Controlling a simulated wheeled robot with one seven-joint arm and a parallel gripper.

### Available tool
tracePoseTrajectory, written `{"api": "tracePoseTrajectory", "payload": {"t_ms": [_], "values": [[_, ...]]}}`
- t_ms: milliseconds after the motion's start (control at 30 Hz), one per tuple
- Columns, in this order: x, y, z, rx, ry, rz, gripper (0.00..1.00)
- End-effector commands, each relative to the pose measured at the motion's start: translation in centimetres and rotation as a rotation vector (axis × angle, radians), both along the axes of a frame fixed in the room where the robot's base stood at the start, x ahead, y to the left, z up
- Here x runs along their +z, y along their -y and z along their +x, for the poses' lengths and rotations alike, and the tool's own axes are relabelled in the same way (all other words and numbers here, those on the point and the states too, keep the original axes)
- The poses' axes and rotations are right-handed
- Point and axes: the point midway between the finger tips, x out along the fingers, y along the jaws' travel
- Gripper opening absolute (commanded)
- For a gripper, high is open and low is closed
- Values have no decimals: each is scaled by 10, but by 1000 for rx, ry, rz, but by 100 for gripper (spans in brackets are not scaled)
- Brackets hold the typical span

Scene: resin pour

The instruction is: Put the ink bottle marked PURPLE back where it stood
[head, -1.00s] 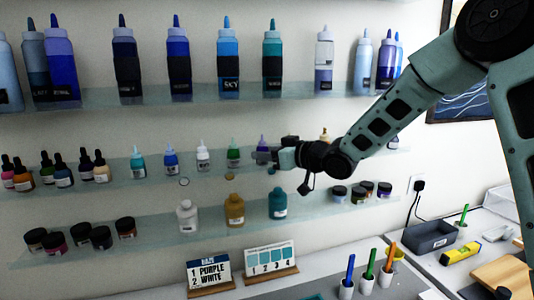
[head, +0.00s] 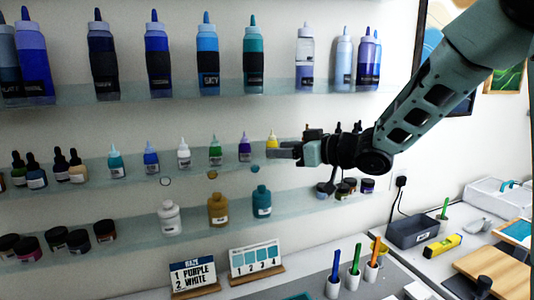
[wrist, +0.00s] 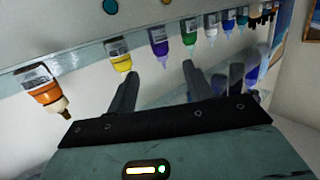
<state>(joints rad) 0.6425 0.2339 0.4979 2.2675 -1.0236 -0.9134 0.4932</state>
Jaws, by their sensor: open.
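A small bottle with purple ink and a purple tip (head: 245,150) stands upright on the middle glass shelf (head: 130,173), between a green bottle (head: 215,152) and a yellow one (head: 272,138). Its label is too small to read. My gripper (head: 270,152) is open and empty in front of the shelf, just right of the purple bottle, and partly covers the yellow one. In the wrist view, which is upside down, the purple bottle (wrist: 158,42) shows beyond the gap between my spread fingers (wrist: 163,72), apart from them.
Teal, blue and white bottles (head: 183,153) continue the row leftward. Larger bottles (head: 208,60) stand on the shelf above; paint bottles (head: 218,210) and jars (head: 104,230) stand below. A card reading PURPLE, WHITE (head: 193,274) and pen cups (head: 352,280) are on the counter.

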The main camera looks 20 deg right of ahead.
Motion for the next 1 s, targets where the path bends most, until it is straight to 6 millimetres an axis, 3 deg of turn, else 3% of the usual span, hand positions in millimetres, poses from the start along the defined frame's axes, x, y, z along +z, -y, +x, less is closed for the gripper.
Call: {"api": "tracePoseTrajectory", "payload": {"t_ms": [167,433,567,667,767,867,1000], "values": [[2,8,-11,-1,-1,-1,51],[2,7,-13,-1,-4,-3,51],[-9,-12,-13,-31,-50,-50,51],[-30,-38,-20,-82,-141,-134,51],[-59,-68,-45,-131,-278,-250,51],[-90,-93,-88,-151,-443,-373,51],[-126,-119,-171,-119,-690,-546,51]]}}
